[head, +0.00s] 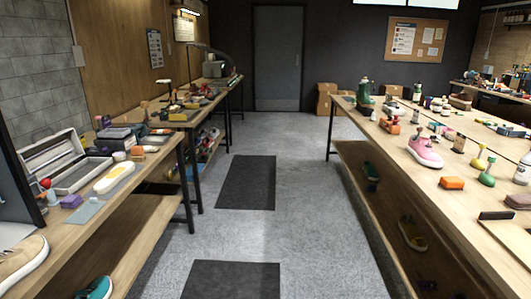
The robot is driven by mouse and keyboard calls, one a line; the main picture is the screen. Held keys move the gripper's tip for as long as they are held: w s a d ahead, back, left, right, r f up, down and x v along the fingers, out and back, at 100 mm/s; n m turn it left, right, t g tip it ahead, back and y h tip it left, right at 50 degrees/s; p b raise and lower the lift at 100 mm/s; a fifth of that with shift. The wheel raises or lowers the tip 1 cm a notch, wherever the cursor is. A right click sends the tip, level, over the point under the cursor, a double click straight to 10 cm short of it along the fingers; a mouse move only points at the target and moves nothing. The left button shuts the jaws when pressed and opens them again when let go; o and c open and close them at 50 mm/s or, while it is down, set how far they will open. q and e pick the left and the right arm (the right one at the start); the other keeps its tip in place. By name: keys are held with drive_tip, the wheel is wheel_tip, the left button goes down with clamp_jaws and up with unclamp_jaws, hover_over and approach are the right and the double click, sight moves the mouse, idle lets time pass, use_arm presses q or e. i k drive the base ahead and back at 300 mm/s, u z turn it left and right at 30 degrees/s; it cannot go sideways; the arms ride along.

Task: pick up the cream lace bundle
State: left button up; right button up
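I cannot make out a cream lace bundle for certain in the head view; many items on the benches are small. A cream-white, sole-shaped piece with a yellow patch (114,178) lies on the left bench (128,197). A beige sneaker with a white sole (22,265) is at the near left corner. On the right bench (402,168) are a pink sneaker (425,152), an orange block (451,183) and a green boot (364,92). Neither of my grippers is in view.
A clear grey floor aisle (301,200) runs between the benches, with two flat dark mats (246,183) on it. An open grey case (62,163) stands on the left bench. Cardboard boxes (327,98) and a grey door (278,60) are at the far end.

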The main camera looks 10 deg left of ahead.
sight(147, 148)
drive_tip(key=u, duration=0.05)
drive_tip(key=i, duration=2.05)
drive_tip(key=u, duration=1.2)
drive_tip(key=i, duration=1.7)
drive_tip(key=u, duration=0.95)
drive_tip(key=i, duration=0.2)
drive_tip(key=u, duration=0.25)
